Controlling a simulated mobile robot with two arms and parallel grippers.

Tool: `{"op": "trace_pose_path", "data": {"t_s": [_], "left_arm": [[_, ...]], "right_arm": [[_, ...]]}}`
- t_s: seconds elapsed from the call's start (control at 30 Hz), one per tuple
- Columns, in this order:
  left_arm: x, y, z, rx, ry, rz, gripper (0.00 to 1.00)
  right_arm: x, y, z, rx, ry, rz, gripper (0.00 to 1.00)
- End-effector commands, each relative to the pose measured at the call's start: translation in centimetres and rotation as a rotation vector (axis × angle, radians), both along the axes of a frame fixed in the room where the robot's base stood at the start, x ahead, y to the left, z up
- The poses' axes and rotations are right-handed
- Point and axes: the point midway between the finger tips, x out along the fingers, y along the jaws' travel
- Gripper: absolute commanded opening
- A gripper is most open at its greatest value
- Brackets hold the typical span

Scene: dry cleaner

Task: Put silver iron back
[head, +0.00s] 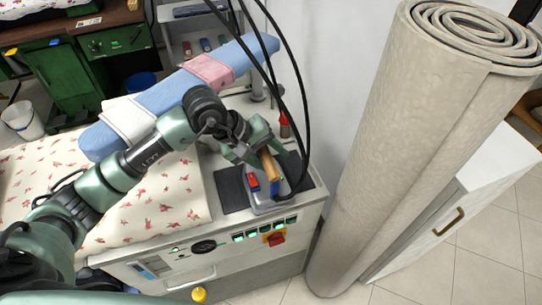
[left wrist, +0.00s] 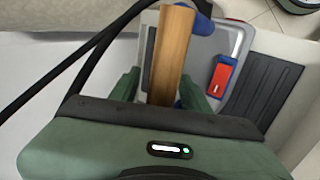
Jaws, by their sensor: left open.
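The silver iron (head: 262,207) has a wooden handle, blue parts and a red-and-blue switch. It sits on the dark ribbed mat (head: 231,189) at the right end of the white ironing station. My left gripper (head: 262,154) is above the iron, its fingers around the rear part of the handle. In the left wrist view the open fingers of the left gripper (left wrist: 160,92) stand on either side of the handle of the iron (left wrist: 209,45), with a gap visible. The handle partly hides the iron's body. My right gripper is not in view.
Black cables (head: 299,70) hang close to my left gripper. A blue sleeve board (head: 172,93) with pink and white cloths stands behind my arm. A floral ironing surface (head: 150,200) lies left. A tall rolled carpet (head: 400,130) stands right. The control panel (head: 215,244) faces front.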

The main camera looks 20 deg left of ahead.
Motion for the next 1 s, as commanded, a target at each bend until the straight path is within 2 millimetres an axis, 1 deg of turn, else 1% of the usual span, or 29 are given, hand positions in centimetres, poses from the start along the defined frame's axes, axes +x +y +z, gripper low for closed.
{"op": "trace_pose_path", "data": {"t_s": [0.03,0.07,0.17,0.5,0.6,0.8,1.0], "left_arm": [[0.0,0.0,0.3,0.0,0.0,0.0,0.47],[0.0,0.2,0.3,0.0,-0.001,0.001,0.47],[-0.4,0.9,1.4,0.001,-0.005,0.001,0.47],[-2.6,4.2,7.3,0.002,-0.005,0.001,0.47],[-3.1,4.8,8.7,0.001,-0.004,0.001,0.47],[-3.7,5.5,10.0,0.0,0.0,0.0,0.47],[-3.7,5.5,10.1,0.0,0.0,0.0,0.47]], "right_arm": [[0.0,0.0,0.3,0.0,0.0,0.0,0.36],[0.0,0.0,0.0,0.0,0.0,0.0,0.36],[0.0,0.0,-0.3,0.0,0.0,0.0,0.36],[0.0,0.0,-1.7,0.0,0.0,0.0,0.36],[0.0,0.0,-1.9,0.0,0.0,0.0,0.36],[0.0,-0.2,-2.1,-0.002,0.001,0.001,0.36],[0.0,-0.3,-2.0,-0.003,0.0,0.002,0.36]]}}
